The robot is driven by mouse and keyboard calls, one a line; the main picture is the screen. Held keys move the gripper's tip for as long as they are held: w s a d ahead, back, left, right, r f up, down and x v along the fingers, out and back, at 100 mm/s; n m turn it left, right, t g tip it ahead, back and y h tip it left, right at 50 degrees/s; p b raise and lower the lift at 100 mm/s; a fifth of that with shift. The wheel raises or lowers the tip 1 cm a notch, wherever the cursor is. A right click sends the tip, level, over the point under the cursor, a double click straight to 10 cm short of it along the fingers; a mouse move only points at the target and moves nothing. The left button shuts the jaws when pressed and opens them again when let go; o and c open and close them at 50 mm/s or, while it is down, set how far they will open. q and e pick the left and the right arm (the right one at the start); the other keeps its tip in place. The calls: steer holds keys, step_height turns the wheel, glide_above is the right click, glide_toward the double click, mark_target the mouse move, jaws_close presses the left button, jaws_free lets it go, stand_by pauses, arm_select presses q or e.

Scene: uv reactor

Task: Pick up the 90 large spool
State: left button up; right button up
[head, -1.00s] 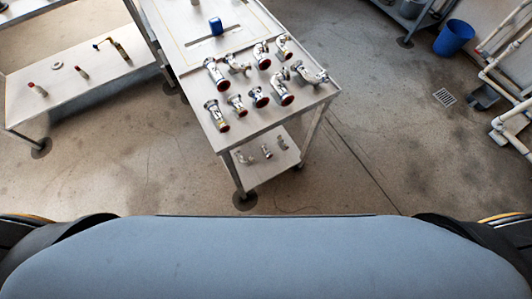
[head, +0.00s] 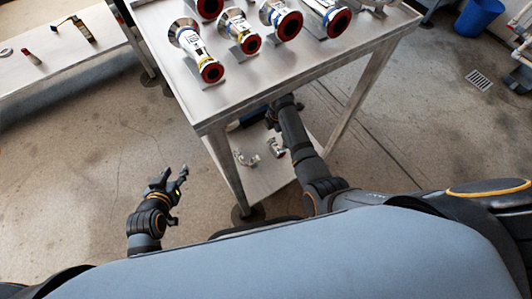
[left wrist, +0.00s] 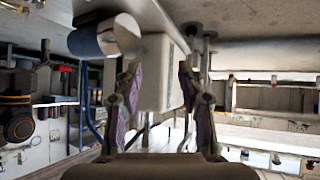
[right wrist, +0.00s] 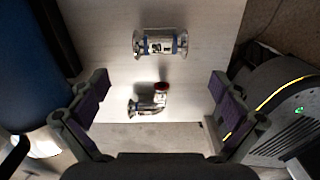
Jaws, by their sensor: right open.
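In the right wrist view a bent metal spool with a red end (right wrist: 148,104) lies on the lower shelf (right wrist: 105,45), possibly the 90 large spool; I cannot tell for sure. A straight spool with blue bands (right wrist: 160,43) lies beyond it. My right gripper (right wrist: 159,88) is open and empty, facing both spools, with the bent one between its fingers in the picture but apart from them. In the head view the tabletop hides this gripper. My left gripper (head: 174,178) is open and empty, left of the cart; its parted fingers show in the left wrist view (left wrist: 158,78).
The cart's tabletop (head: 225,100) overhangs the lower shelf (head: 265,182) and holds several red-ended spools (head: 240,33). A cart leg (head: 226,172) stands between my arms. Small fittings (head: 246,159) show on the lower shelf. The floor at left is clear.

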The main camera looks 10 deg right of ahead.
mark_target(275, 146)
steer(key=shift+w+a+r+n, duration=0.25)
steer(key=shift+w+r+n, duration=0.05)
steer(key=shift+n, duration=0.1)
step_height(275, 146, down, 3)
steer(key=shift+r+b, duration=0.1)
steer(key=shift+b, duration=0.6)
step_height(275, 146, down, 2)
steer(key=shift+d+f+b, duration=0.1)
steer(key=shift+f+b, duration=0.15)
steer(key=shift+b, duration=0.45)
arm_select(q)
steer(key=w+r+t, duration=0.3)
steer(key=r+t, duration=0.3)
steer(key=r, duration=0.8)
steer(key=w+r+t, duration=0.3)
steer(key=r+t, duration=0.4)
steer(key=r, duration=0.7)
steer(key=shift+a+m+h, duration=0.3)
steer(key=shift+a+m, duration=0.05)
steer(key=shift+m, duration=0.05)
